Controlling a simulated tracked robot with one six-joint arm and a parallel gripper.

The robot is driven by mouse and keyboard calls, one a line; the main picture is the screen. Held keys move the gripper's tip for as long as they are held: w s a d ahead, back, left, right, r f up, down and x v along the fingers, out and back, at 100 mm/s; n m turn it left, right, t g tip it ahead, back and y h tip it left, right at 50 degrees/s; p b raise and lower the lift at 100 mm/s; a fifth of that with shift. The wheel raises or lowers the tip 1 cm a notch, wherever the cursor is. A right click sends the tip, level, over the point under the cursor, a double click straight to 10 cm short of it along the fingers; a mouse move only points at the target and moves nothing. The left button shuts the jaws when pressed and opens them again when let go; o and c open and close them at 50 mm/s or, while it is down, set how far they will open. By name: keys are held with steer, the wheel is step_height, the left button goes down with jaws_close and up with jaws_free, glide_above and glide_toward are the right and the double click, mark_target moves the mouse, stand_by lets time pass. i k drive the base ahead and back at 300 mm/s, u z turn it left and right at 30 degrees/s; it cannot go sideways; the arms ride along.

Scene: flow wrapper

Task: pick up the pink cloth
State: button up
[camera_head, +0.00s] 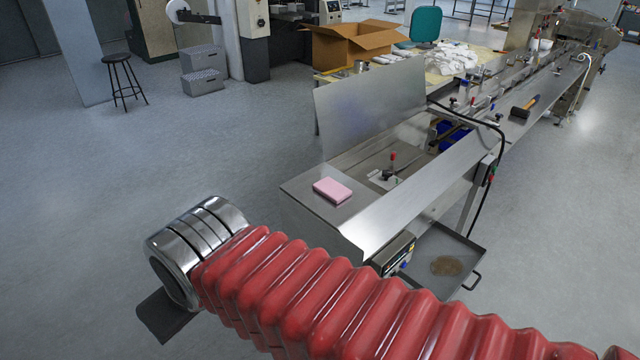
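The pink cloth (332,190) is a small, folded-looking pink block lying flat on the near left end of the steel machine bed. My arm, in a red ribbed sleeve, crosses the lower part of the view from the right. It ends in a silver ringed wrist at the lower left. A dark part of my gripper (166,316) shows below that wrist, apart from the cloth and nearer to me. The fingertips cannot be made out, so its opening and anything in it are hidden.
An upright steel panel (372,106) stands behind the cloth. A red-knobbed lever (392,160) is to its right. A tray (440,262) with a brown patch sits below the bed. A hammer (525,107) lies farther along.

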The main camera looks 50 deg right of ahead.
mark_target(337, 193)
steer(key=z, duration=0.3)
steer(key=i, duration=0.65)
steer(key=z, duration=0.85)
steer(key=i, duration=0.65)
steer(key=z, duration=0.45)
